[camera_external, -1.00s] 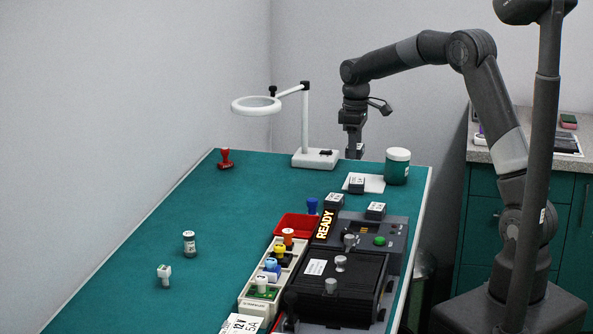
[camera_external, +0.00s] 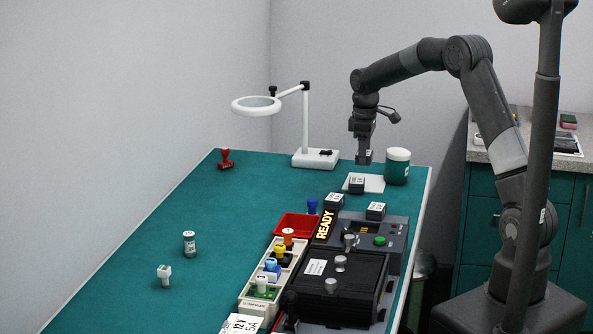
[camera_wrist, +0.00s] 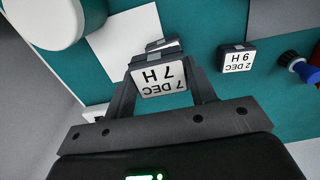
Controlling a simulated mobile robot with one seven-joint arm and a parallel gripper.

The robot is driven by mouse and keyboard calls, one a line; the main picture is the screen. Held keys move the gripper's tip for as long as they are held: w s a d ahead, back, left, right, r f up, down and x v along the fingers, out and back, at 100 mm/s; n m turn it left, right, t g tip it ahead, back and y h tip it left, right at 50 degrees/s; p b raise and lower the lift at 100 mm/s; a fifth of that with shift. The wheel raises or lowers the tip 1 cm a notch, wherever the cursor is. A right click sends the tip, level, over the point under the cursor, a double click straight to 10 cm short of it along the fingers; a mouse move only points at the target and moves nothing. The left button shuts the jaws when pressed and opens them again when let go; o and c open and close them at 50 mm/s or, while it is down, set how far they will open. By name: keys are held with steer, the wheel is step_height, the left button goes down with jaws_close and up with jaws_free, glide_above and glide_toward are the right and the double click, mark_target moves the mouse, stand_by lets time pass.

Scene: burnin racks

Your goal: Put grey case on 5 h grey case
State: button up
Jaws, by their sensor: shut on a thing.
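In the external view my gripper (camera_external: 365,157) hangs above the far end of the table, just behind a grey case on a white mat (camera_external: 357,185). That case shows in the wrist view (camera_wrist: 158,43) mostly hidden behind the held one; its label is not readable. Another grey case (camera_external: 334,201) stands nearer; its label reads "2 DEC 9 H" in the wrist view (camera_wrist: 237,58).
A green and white jar (camera_external: 397,167) stands right of the white mat (camera_external: 377,184). A magnifier lamp (camera_external: 315,158) stands to the left. A blue-handled stamp (camera_external: 312,206), a red tray (camera_external: 290,226) and dark equipment lie nearer. The left of the table is mostly clear.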

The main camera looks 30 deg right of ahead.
mark_target(357, 180)
steer(key=shift+w+a+f, duration=0.4)
steer(key=shift+a+f, duration=0.1)
steer(key=shift+a, duration=0.25)
steer(key=shift+a+f, duration=0.1)
steer(key=shift+f, duration=1.95)
steer(key=o, duration=1)
steer(key=shift+f, duration=0.15)
